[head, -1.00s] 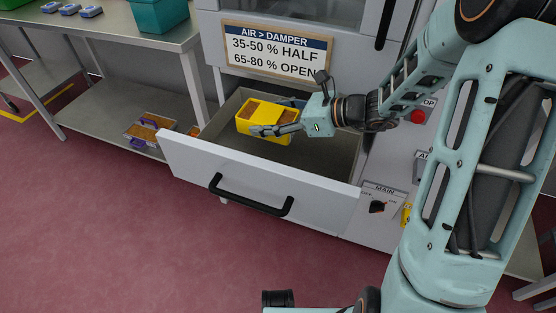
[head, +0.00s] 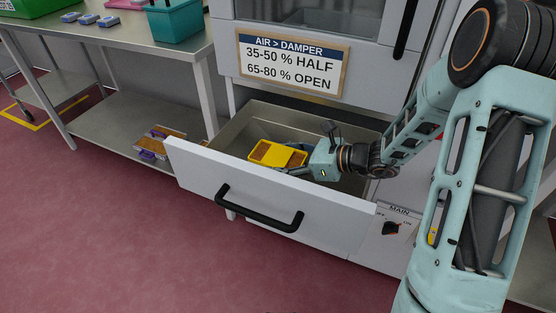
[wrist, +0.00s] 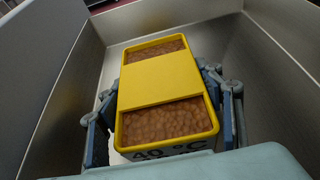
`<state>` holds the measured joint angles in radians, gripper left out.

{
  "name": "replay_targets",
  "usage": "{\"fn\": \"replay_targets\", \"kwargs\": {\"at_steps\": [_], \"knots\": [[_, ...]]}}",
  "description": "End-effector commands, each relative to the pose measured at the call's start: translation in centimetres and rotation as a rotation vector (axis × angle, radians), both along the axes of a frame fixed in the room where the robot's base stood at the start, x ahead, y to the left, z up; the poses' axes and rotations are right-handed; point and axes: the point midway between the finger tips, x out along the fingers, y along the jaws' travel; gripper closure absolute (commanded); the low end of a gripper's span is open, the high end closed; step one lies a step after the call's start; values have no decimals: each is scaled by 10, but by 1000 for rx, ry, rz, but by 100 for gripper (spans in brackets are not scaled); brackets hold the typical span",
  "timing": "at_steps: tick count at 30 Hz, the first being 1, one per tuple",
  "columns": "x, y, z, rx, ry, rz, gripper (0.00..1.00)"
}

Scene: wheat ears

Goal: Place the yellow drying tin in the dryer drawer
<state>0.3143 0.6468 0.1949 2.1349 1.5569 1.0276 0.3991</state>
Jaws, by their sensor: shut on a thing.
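The yellow drying tin (head: 266,152) is down inside the open dryer drawer (head: 270,207), below the height of its front panel in the head view. In the wrist view the tin (wrist: 160,82) shows brown grain at both ends, a yellow band across its middle and a "40 °C" label on its near side. My gripper (head: 296,168) is shut on the tin, with one finger on each side of it in the wrist view (wrist: 165,112). The bare metal walls of the drawer surround the tin. I cannot tell whether the tin's underside touches the drawer floor.
The drawer front has a black handle (head: 258,210). A damper sign (head: 293,60) hangs above the drawer. A steel table (head: 110,40) stands at the left, with a teal bin (head: 177,20) on top and a grain tray (head: 158,140) on its lower shelf. The red floor in front is clear.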

Motion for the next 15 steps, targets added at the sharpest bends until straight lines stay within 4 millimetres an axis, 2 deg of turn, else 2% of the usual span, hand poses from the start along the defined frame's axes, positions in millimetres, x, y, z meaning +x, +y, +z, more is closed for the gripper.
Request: {"fn": "replay_targets", "kwargs": {"at_steps": [5,6,9,15], "knots": [[0,0,-4,1,0,0,72],[0,0,-3,0,0,0,35],[0,0,-3,0,1,0,24],[0,0,-2,0,1,0,21]]}}
